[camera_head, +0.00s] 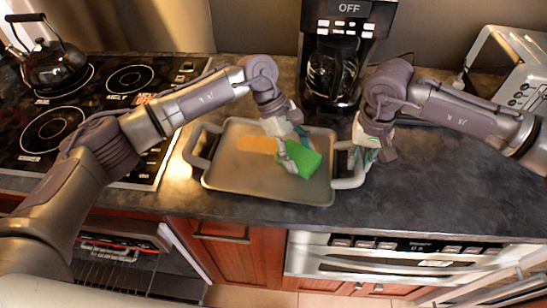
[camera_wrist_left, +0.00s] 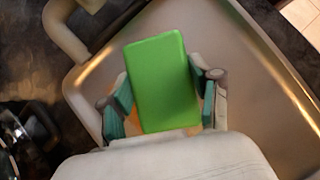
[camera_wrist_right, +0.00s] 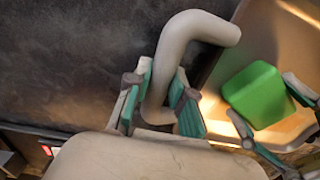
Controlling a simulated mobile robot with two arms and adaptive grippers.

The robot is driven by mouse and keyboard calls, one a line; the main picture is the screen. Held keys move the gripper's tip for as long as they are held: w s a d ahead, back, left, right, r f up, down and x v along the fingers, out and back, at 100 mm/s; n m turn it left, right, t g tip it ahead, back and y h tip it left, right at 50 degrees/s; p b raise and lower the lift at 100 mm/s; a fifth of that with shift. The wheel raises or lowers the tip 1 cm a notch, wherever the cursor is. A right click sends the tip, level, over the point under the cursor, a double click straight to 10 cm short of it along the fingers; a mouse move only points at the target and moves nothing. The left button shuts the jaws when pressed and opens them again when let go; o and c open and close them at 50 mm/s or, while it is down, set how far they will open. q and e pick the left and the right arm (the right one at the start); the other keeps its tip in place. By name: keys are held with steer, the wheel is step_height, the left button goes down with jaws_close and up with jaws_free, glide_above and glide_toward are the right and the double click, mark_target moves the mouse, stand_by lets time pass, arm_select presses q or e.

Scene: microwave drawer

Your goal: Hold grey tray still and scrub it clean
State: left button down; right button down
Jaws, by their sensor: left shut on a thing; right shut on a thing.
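The grey tray (camera_head: 235,183) lies on the dark counter, with a handle at its left and right ends. An orange stain (camera_head: 256,145) marks its floor left of the sponge. My left gripper (camera_head: 285,150) is shut on the green sponge (camera_head: 305,158) over the tray's right half. In the left wrist view, the sponge (camera_wrist_left: 160,75) sits between both fingers and hides part of the stain. Whether it touches the tray floor is hard to tell. My right gripper (camera_head: 361,152) is shut on the tray's right handle (camera_wrist_right: 176,60), with a finger on each side of it.
A black stove top (camera_head: 75,120) with a kettle (camera_head: 52,65) is at the left. A coffee maker (camera_head: 340,60) stands behind the tray and a toaster (camera_head: 510,70) at the back right. The counter (camera_head: 430,190) right of the tray is clear. Its front edge is close to the tray.

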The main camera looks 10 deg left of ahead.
mark_target(268, 161)
arm_select(q)
steer(key=shift+s+d+f, duration=0.1)
steer(key=shift+d+f, duration=0.05)
steer(key=shift+d, duration=0.8)
steer(key=shift+a, duration=2.25)
steer(key=shift+d, duration=2.3)
steer(key=shift+w+a, duration=0.2)
steer(key=shift+a, duration=2.7)
steer(key=shift+w+a, duration=0.15)
steer(key=shift+a, duration=1.1)
steer(key=shift+w+a, duration=0.1)
steer(key=shift+a, duration=1.15)
